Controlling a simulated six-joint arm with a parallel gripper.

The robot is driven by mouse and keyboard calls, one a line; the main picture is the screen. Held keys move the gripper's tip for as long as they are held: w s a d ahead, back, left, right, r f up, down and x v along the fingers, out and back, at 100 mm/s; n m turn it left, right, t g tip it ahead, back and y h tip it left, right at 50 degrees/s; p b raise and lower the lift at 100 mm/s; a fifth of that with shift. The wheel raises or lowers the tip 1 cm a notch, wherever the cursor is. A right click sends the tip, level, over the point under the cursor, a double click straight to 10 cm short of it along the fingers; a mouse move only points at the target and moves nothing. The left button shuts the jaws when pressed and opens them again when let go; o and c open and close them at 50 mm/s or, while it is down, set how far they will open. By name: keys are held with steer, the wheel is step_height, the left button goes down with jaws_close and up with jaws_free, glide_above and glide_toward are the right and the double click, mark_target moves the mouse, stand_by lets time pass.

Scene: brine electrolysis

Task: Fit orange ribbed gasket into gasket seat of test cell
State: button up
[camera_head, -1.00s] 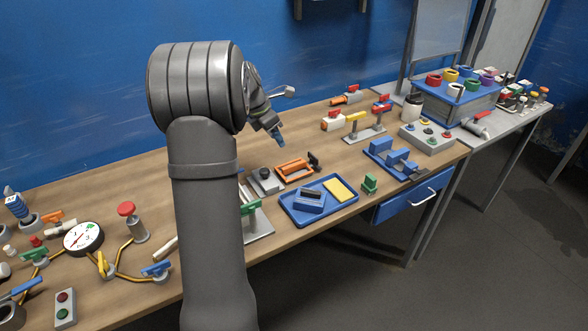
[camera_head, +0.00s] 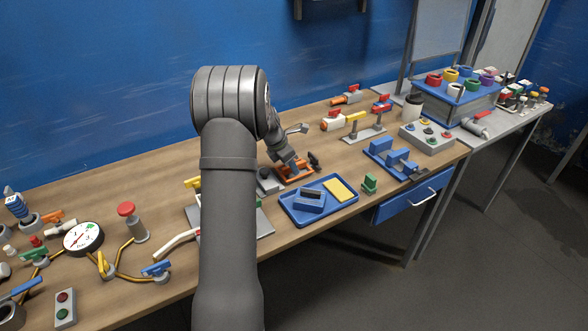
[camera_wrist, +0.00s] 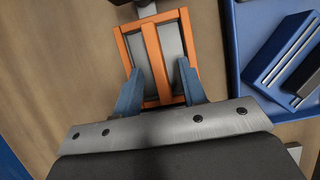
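The orange ribbed gasket (camera_head: 297,172) is a rectangular frame with a middle bar, lying near the table's middle. In the wrist view, the gasket (camera_wrist: 150,43) shows grey surface through its two openings. My gripper (camera_head: 289,164) is down at the gasket. In the wrist view, its two blue fingers (camera_wrist: 158,84) are apart, one on each side of the middle bar, with gaps to the bar. I cannot tell how far the tips reach down. A grey base plate (camera_head: 262,222) lies partly behind my arm; the test cell's gasket seat cannot be made out.
A blue tray (camera_head: 289,209) with a blue block and a yellow pad (camera_head: 339,190) lies in front of the gasket. A grey block with a dark knob (camera_head: 268,181) sits left of it, a dark clamp-like piece (camera_head: 314,160) at its right end. Bare table lies behind.

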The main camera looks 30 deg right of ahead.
steer(key=shift+f, duration=0.1)
jaws_close()
